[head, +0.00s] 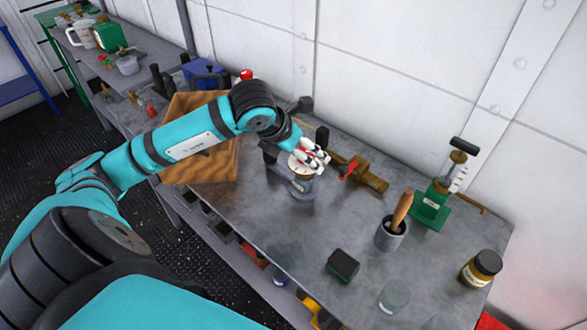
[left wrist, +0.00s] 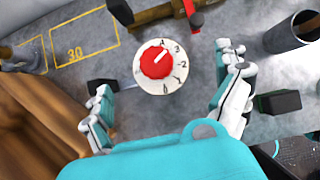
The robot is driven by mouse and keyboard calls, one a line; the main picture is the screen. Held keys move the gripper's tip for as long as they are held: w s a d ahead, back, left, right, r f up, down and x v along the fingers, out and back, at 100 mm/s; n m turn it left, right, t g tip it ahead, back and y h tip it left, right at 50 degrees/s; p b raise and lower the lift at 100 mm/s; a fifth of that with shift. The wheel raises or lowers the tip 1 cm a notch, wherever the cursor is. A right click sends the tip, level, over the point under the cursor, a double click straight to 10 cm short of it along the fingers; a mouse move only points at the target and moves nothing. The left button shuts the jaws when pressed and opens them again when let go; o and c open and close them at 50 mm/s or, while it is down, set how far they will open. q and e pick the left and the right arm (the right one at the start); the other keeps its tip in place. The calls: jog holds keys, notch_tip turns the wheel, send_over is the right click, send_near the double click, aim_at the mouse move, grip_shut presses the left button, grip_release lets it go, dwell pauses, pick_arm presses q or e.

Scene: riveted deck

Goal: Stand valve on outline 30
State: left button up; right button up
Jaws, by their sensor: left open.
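A round white numbered dial with a red knob (left wrist: 158,62) sits on a grey body (head: 302,188) on the bench. It looks like a selector valve and appears upright. A brass fitting with a red handle (head: 366,178) lies behind it; it also shows at the top of the left wrist view (left wrist: 160,12). I cannot tell for sure which one is called the valve. Outline 30 (left wrist: 86,62) is a yellow rectangle, bare where it shows, left of the dial. My left gripper (head: 308,160) is open over the dial, fingers on either side (left wrist: 165,78). My right gripper is out of view.
Bare bench (head: 280,235) shows in front.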

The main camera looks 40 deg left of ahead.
pick_arm(q)
jog(key=p+x, duration=0.2)
jog(key=x, duration=0.2)
jog(key=shift+w+a, duration=0.1)
jog(key=shift+w+f, duration=0.3)
jog(key=shift+f, duration=0.25)
jog(key=shift+r, duration=0.1)
jog(key=c, duration=1.7)
jog(key=shift+r, duration=0.1)
